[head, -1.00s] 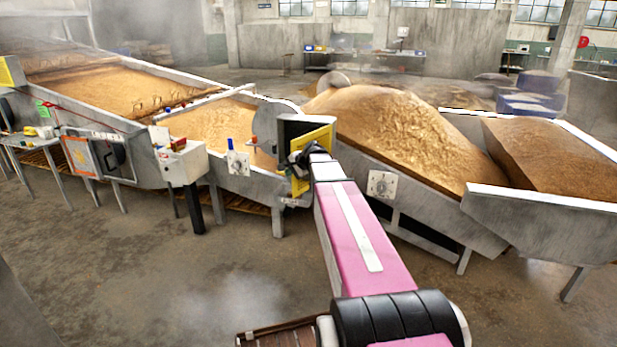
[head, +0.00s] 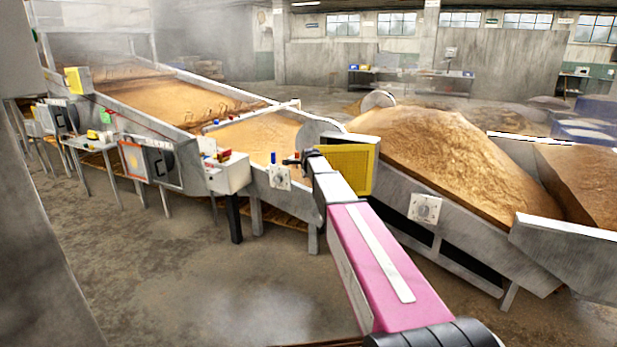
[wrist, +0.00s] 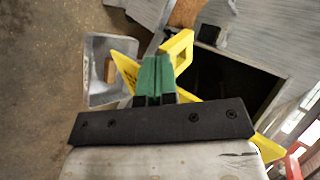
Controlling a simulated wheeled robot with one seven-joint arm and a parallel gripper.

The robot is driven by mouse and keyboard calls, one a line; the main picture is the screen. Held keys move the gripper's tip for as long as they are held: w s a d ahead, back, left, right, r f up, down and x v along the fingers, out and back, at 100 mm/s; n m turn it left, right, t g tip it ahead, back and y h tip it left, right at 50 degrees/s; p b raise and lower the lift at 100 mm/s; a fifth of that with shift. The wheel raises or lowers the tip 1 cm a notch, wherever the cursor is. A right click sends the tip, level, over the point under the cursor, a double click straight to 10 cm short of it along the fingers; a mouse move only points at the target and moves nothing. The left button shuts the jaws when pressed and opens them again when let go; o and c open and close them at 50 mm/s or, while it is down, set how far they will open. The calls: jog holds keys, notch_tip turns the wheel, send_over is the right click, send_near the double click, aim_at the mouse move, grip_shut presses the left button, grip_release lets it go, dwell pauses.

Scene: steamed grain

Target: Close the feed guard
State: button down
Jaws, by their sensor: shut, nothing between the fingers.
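The feed guard (head: 352,172) is a yellow mesh panel on the side of the grain line, just behind the end of my arm in the head view. In the wrist view its yellow edge (wrist: 268,149) runs behind the fingers, with a yellow loop (wrist: 180,46) beside the fingertips. A dark opening (wrist: 225,82) shows between the yellow edge and a grey wall, so the guard appears to stand away from it. My gripper (wrist: 157,72) has green fingertips, shut and empty, close to the guard. Whether they touch it is unclear. In the head view the gripper (head: 298,160) is small and partly hidden.
A grain-filled trough (head: 262,142) lies left of the guard, and a grain heap (head: 430,145) lies right. A white control box (head: 228,175) and a plate with a blue knob (head: 279,176) are nearby on the left. The floor (head: 200,285) in front is open.

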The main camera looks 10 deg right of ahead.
jog(key=w+d+m+h, duration=0.2)
jog(key=w+m, duration=0.1)
jog(key=w, duration=0.7)
jog(key=w+d+m+g+h, duration=0.1)
jog(key=w+d+m+h, duration=0.1)
jog(key=w, duration=0.8)
jog(key=shift+d+m+h, duration=0.35)
jog(key=shift+m+h, duration=0.05)
jog(key=shift+m, duration=0.2)
